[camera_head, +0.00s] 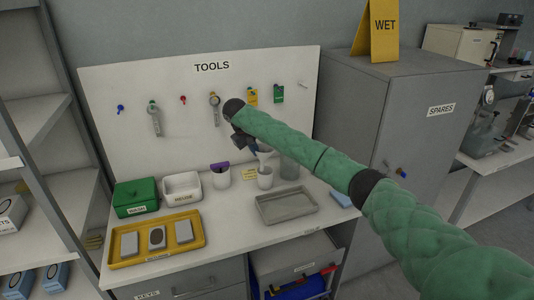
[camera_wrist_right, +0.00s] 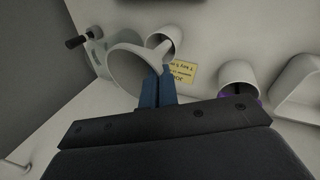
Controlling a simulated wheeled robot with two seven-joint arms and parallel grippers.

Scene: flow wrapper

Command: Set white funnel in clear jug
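The white funnel (camera_head: 264,158) is at my right gripper (camera_head: 253,149), over the back of the tools table. In the right wrist view, the funnel's wide mouth (camera_wrist_right: 127,68) faces the camera. The blue fingers of the right gripper (camera_wrist_right: 157,82) are close together on its rim. The clear jug (camera_head: 290,168) stands on the table just right of the funnel; it appears grey and see-through in the wrist view (camera_wrist_right: 97,48). My left gripper is out of view.
A grey tray (camera_head: 286,206) lies in front of the jug. Left are a white cup (camera_head: 221,178), a white bin (camera_head: 182,187), a green box (camera_head: 136,197) and a yellow tray (camera_head: 190,251). A pegboard with tools (camera_head: 208,90) stands behind; a grey cabinet (camera_head: 385,110) stands right.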

